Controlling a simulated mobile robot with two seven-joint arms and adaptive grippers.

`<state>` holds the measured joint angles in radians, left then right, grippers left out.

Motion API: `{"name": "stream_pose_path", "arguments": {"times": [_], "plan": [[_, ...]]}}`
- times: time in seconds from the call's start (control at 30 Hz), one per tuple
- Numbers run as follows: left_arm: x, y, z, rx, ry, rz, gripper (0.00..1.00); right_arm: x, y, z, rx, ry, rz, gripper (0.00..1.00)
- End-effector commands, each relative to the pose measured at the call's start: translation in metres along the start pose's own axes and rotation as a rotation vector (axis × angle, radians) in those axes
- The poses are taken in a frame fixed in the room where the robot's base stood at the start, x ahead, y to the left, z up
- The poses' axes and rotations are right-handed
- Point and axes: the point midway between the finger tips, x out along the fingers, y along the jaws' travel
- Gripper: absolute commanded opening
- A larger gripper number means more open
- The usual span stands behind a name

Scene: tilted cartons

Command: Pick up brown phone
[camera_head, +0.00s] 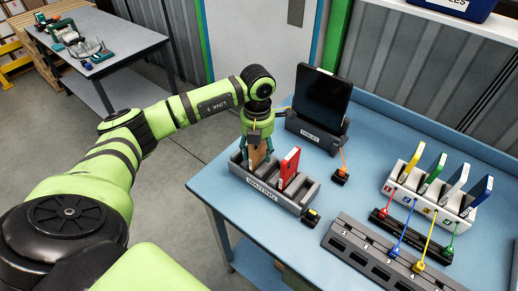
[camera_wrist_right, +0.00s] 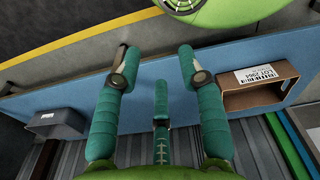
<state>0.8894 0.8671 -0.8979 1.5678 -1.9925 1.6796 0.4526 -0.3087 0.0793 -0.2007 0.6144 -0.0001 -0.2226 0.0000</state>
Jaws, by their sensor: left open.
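The brown phone (camera_head: 258,156) stands upright in a slot of the grey rack labelled WAITING (camera_head: 262,196), at the left end of the blue table. My left gripper (camera_head: 257,150) points down over it with open fingers on either side. The fingers hide part of the phone, and I cannot tell whether they touch it. A red phone (camera_head: 289,168) stands in the same rack, to the right. My right gripper (camera_wrist_right: 157,68) shows only in the right wrist view, its teal fingers spread and empty.
A black tablet (camera_head: 321,101) stands in a dock behind the rack. A white stand (camera_head: 428,196) with several phones and coloured cables is at the right. A grey slotted block (camera_head: 385,262) lies in front. The right wrist view shows a cardboard box (camera_wrist_right: 232,102) and a grey bin (camera_wrist_right: 57,123).

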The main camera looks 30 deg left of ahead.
Motion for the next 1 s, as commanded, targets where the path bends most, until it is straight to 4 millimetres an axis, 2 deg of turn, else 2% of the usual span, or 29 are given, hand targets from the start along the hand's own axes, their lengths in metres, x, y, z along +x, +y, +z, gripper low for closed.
{"name": "stream_pose_path", "arguments": {"times": [0.23, 0.37, 0.4, 0.77, 0.87, 1.0], "plan": [[0.002, 0.0, 0.0, 0.0, -0.002, 0.0, 0.57, 0.0, 0.002, -0.015, 0.0, 0.025, 0.002, 0.4], [0.002, 0.0, 0.0, 0.0, -0.002, 0.0, 0.06, 0.0, 0.002, -0.015, 0.0, 0.025, 0.002, 0.4], [0.002, 0.0, 0.0, 0.0, -0.002, 0.001, 0.0, 0.0, 0.002, -0.015, 0.0, 0.025, 0.002, 0.4], [-0.001, 0.001, 0.001, -0.001, -0.004, 0.001, 0.0, 0.002, 0.001, -0.011, 0.0, 0.02, 0.002, 0.4], [-0.01, 0.001, 0.002, -0.001, -0.007, 0.001, 0.0, 0.008, 0.001, -0.009, 0.001, 0.017, 0.002, 0.4], [-0.037, 0.001, 0.002, -0.001, -0.01, 0.001, 0.0, 0.02, 0.001, -0.008, 0.001, 0.016, 0.002, 0.4]]}}
